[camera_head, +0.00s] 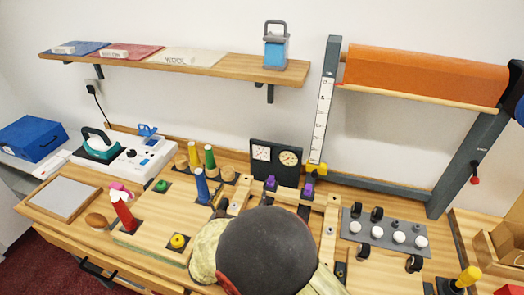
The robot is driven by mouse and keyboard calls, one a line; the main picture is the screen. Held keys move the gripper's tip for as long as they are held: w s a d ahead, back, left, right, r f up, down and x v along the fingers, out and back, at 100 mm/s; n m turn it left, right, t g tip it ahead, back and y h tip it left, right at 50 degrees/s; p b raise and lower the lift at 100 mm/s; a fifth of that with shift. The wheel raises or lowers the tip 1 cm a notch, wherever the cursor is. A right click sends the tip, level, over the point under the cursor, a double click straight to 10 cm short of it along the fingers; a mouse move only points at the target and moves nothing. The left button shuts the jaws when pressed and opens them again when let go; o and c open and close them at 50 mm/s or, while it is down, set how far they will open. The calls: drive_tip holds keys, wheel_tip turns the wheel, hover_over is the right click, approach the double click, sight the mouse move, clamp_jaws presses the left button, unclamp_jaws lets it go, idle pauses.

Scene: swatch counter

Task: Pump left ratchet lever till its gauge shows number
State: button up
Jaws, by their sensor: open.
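A black gauge panel (275,170) stands upright at the back of the counter, with a left white dial (262,153) and a right cream dial (289,158). The needle readings and numbers are too small to read. In front of the panel are two purple-topped parts that look like the ratchet levers, the left one (270,183) and the right one (308,190). Their lower parts are partly hidden. A large dark rounded part of my arm fills the bottom centre and covers the counter in front of them. My gripper's fingers do not show.
Yellow, green and blue cones (202,188) stand left of the levers. A red bottle-like thing (123,212) and a teal iron (100,148) are farther left. A grey plate with white knobs (385,232) lies right. An orange roll (425,75) hangs above the right side.

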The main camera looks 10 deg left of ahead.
drive_tip(key=s+d+r+m+g+h, duration=0.1)
drive_tip(key=d+r+m+g+h, duration=0.2)
drive_tip(key=d, duration=0.5)
drive_tip(key=d+r+m+g+h, duration=0.2)
drive_tip(key=d+m, duration=0.3)
drive_tip(key=d, duration=0.3)
drive_tip(key=s+d+r+m+g+h, duration=0.1)
drive_tip(key=d+r+m+g+h, duration=0.2)
drive_tip(key=d, duration=0.5)
drive_tip(key=s+d+r+m+g+y, duration=0.2)
drive_tip(key=s+d+m+g+y, duration=0.3)
drive_tip(key=s+d+m, duration=1)
drive_tip(key=s+a+r+m+y, duration=0.1)
drive_tip(key=s+m+y, duration=0.1)
drive_tip(key=s+m, duration=0.2)
drive_tip(key=s+a+r+m+y, duration=0.2)
drive_tip(key=s+m+y, duration=0.1)
drive_tip(key=s, duration=0.3)
drive_tip(key=shift+a+r+m+t+y, duration=0.3)
drive_tip(key=shift+m+t, duration=0.1)
drive_tip(key=shift+m, duration=0.3)
